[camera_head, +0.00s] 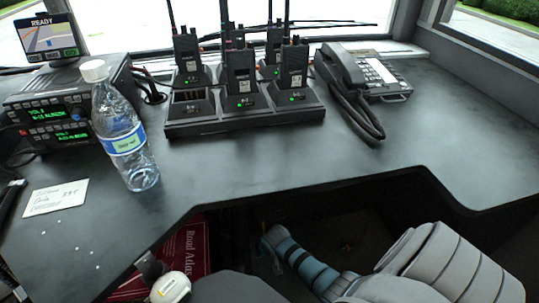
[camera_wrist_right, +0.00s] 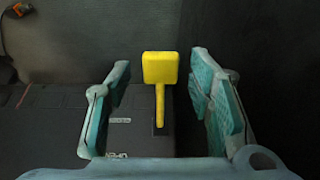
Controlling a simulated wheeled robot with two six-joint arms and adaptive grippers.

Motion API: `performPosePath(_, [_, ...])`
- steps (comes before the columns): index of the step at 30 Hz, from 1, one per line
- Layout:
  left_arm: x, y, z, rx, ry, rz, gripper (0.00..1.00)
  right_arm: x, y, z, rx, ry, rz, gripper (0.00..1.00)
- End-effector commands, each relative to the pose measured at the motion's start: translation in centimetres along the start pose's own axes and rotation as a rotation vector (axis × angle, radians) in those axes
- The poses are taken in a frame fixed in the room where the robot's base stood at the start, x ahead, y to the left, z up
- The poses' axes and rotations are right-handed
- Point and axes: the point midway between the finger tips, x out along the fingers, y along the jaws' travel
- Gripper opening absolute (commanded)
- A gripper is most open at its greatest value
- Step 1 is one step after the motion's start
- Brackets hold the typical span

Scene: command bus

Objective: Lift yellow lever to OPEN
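The yellow lever (camera_wrist_right: 160,69) shows in the right wrist view, with a broad square head and a thin stem running down to a dark slot in a dark grey panel. My right gripper (camera_wrist_right: 160,77) is open, with one teal-padded finger on each side of the lever and a visible gap on both sides. In the head view my right arm reaches down below the desk edge, and its gripper end (camera_head: 272,240) is in shadow there. The lever cannot be made out in the head view.
The desk (camera_head: 250,165) overhangs the dark space where my right arm is. A red road atlas (camera_head: 192,250) lies below its edge. On the desk are a water bottle (camera_head: 122,140), a radio charger (camera_head: 245,118) with several radios, and a telephone (camera_head: 365,75).

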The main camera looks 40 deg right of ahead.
Motion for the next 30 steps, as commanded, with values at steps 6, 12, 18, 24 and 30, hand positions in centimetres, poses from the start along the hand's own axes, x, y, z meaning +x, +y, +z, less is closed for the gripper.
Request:
performPosePath(6, [0.0, 0.0, 0.0, 0.000, 0.000, 0.000, 0.40, 0.0, 0.0, 0.0, 0.000, 0.000, 0.000, 0.12])
performPosePath(12, [0.0, 0.0, 0.0, 0.000, 0.001, 0.000, 0.40, 0.0, 0.0, 0.0, 0.000, 0.000, 0.001, 0.00])
performPosePath(18, [-0.1, 0.0, -0.1, -0.002, 0.007, 0.001, 0.40, -0.2, 0.1, -0.1, 0.000, -0.010, 0.001, 0.00])
performPosePath(24, [1.3, -0.2, 1.4, -0.019, 0.009, -0.002, 0.40, -0.9, 0.0, -0.5, 0.000, -0.066, 0.000, 0.00])
performPosePath(30, [2.6, -0.5, 3.6, -0.048, 0.029, -0.005, 0.40, -2.1, -0.6, -1.4, -0.011, -0.190, -0.003, 0.00])
